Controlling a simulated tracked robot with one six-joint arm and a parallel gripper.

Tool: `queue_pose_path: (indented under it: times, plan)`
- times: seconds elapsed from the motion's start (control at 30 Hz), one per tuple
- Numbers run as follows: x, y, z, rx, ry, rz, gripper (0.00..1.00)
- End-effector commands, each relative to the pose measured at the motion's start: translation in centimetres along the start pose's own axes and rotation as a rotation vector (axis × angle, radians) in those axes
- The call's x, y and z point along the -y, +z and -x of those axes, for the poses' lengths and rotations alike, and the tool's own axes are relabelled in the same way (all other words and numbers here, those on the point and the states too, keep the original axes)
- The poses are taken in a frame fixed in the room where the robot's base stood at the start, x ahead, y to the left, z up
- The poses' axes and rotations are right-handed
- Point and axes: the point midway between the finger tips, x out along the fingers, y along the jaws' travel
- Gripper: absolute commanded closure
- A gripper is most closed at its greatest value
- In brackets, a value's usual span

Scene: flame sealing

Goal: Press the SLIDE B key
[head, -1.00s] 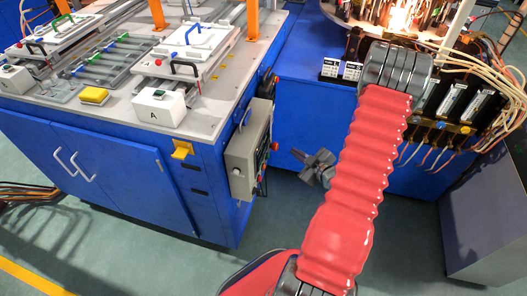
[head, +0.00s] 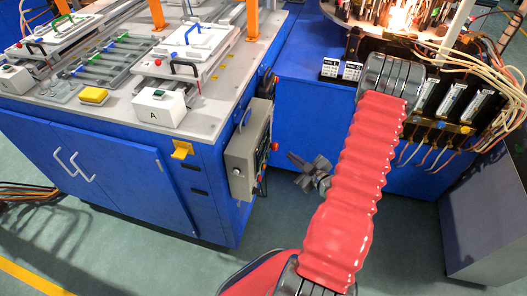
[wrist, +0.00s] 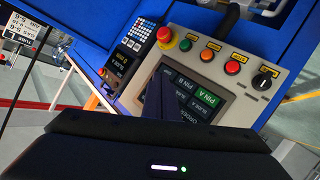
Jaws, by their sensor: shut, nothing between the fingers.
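The control box (head: 246,158) hangs on the right side of the blue cabinet. Its key face is turned away in the head view. In the wrist view its dark screen (wrist: 219,109) shows tilted keys, among them a green PIN A key (wrist: 207,97) and a dark PIN B key (wrist: 186,82). Small lettering is hard to read, and I cannot make out SLIDE B for certain. My gripper (head: 292,157) is shut and empty, to the right of the box. In the wrist view its dark fingers (wrist: 163,72) cover the screen's left part; I cannot tell whether they touch it.
A red emergency knob (wrist: 165,36), several coloured buttons (wrist: 207,55) and a black rotary switch (wrist: 262,80) line the panel above the screen. A keypad unit (wrist: 136,38) is beside it. A blue bench (head: 300,95) stands behind my arm. Open floor lies below.

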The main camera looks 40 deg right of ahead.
Motion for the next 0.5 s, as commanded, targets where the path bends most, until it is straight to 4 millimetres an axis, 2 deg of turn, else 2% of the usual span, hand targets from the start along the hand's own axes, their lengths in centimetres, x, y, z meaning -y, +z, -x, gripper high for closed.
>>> queue_pose_path:
  times: [0.5]
  plan:
    - [2.8,-2.8,-3.8,-0.002,-0.003,0.001,1.00]
